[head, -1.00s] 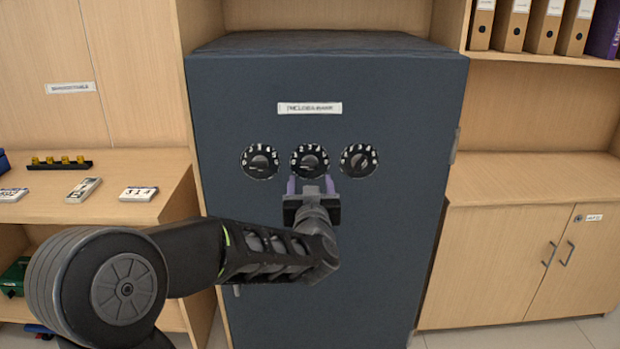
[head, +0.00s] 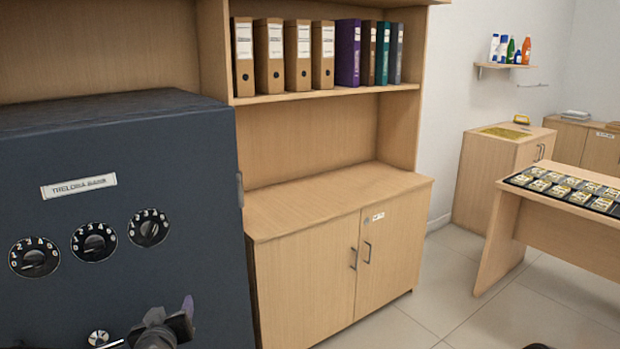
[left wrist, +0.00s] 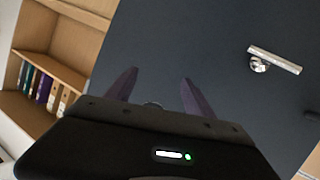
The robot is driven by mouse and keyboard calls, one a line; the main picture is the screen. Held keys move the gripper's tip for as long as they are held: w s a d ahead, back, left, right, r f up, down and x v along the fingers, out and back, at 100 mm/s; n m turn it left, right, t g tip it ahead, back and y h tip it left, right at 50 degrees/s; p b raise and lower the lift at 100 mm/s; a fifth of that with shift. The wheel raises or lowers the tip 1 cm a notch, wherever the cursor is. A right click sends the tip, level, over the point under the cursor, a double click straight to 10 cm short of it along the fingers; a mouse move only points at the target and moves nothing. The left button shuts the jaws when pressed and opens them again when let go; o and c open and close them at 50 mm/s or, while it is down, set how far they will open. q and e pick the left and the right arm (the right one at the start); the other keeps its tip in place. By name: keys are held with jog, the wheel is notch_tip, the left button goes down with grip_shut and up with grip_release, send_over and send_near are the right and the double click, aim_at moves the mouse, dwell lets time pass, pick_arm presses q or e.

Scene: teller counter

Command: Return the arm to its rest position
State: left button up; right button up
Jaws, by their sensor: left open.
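My left gripper (head: 187,310) is at the bottom left of the head view, in front of the lower part of a dark blue safe (head: 215,190). In the left wrist view its two purple fingers (left wrist: 157,82) are spread apart with nothing between them. The safe door fills much of that view, with a silver handle (left wrist: 274,60) to the right of the fingers. Three black dials (head: 94,242) sit in a row on the door, above the gripper and clear of it. Most of my left arm is out of the head view. My right gripper is not in view.
A wooden cabinet (head: 335,265) with shelves of binders (head: 297,55) stands right of the safe. Farther right is a desk (head: 560,235) with a black tray of gold-coloured items (head: 565,190). Open tiled floor (head: 440,300) lies between them.

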pick_arm(q)
jog(key=s+d+f+m+g+h+p, duration=0.1)
jog(key=s+d+f+g+h, duration=0.1)
jog(key=s+d+f, duration=0.4)
jog(key=s+d+f+m+g+h+p, duration=0.1)
jog(key=s+d+f+g+h+p, duration=0.2)
jog(key=f, duration=0.5)
jog(key=s+d+f+m+g+h, duration=0.1)
jog(key=s+d+f+g, duration=0.15)
jog(key=d+f, duration=0.45)
jog(key=s+d+f+g+h+p, duration=0.1)
jog(key=s+d+f+g+p, duration=0.1)
jog(key=s, duration=0.8)
jog(key=s+d+f+m+g+h+p, duration=0.1)
jog(key=s+d+f+g+p, duration=0.2)
jog(key=s+d+f, duration=0.3)
jog(key=s+g, duration=0.1)
jog(key=s, duration=0.4)
jog(key=shift+s+d, duration=0.25)
jog(key=shift+d, duration=0.15)
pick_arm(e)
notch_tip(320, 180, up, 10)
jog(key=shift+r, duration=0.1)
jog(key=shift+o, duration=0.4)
